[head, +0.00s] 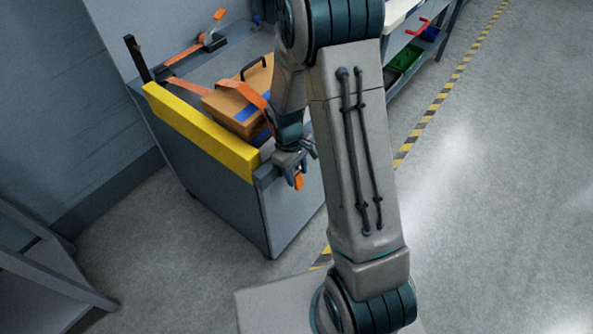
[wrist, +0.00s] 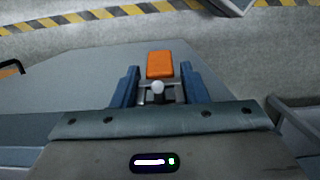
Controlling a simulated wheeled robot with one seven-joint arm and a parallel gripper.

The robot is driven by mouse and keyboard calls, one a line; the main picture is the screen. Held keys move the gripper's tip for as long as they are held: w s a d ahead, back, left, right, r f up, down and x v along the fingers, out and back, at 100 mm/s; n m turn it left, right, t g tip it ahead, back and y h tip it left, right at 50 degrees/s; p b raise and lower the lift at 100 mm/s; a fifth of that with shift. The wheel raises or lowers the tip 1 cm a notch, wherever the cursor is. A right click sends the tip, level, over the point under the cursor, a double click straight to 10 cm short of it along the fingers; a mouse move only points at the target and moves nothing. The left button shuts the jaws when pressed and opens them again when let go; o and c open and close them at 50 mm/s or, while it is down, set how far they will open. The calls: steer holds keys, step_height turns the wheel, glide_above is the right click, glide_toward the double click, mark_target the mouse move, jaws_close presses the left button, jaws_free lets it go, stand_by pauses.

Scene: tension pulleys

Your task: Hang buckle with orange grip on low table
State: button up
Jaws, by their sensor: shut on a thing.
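The buckle with the orange grip (head: 299,182) is held at the near right corner of the low table (head: 285,218). In the wrist view its orange grip (wrist: 160,64) sticks out past the blue fingers. My gripper (head: 296,169) is shut on the buckle, with one finger on each side of its metal part (wrist: 158,88). An orange strap (head: 246,93) runs over the cardboard box towards my gripper; its lower end is hidden by my arm. I cannot tell whether the buckle touches the table edge.
A yellow bar (head: 200,132) runs along the table's near edge. A cardboard box (head: 228,107) stands on the table. Another orange-handled ratchet (head: 213,40) lies behind it. A shelf with a green bin (head: 405,62) is at the back right. The floor at right is clear.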

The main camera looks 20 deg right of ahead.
steer(key=o, duration=1.1)
steer(key=shift+c, duration=0.2)
steer(key=shift+r, duration=0.15)
step_height(320, 180, up, 14)
steer(key=w+a+p, duration=0.1)
steer(key=w+p, duration=0.1)
steer(key=p, duration=0.1)
steer(key=s+r+m+t+p, duration=0.2)
steer(key=s+r+p, duration=0.3)
steer(key=s+r, duration=0.3)
steer(key=s+d+r+m+t+y+p, duration=0.1)
steer(key=s+r+m+p, duration=0.4)
steer(key=r, duration=0.9)
steer(key=s+t+p, duration=0.1)
steer(key=s, duration=0.2)
steer(key=shift+s+d+r, duration=0.25)
steer(key=shift+s, duration=0.05)
